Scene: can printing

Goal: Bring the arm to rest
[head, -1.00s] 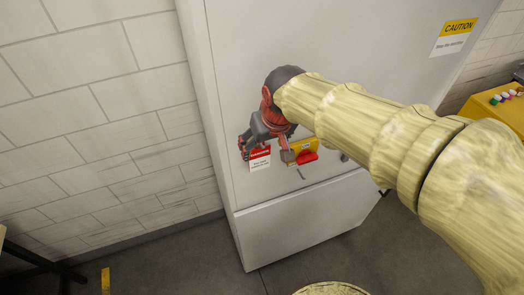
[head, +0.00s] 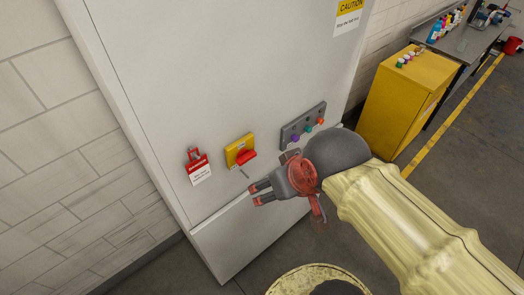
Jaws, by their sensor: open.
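My gripper (head: 256,194), dark grey with red parts, is at the end of my cream-coloured arm (head: 410,230) in the head view. Its fingers point left and are apart, with nothing between them. It is in front of the large white cabinet (head: 200,70), below and right of the yellow switch box with a red handle (head: 239,150). A red tag with a white label (head: 197,166) hangs on the cabinet left of the switch. Whether the gripper touches the cabinet is unclear.
A grey panel with coloured knobs (head: 303,124) is on the cabinet, above my gripper. A yellow cabinet (head: 405,105) and a grey workbench (head: 468,38) stand at the right. Open floor (head: 470,150) lies right of the yellow floor line.

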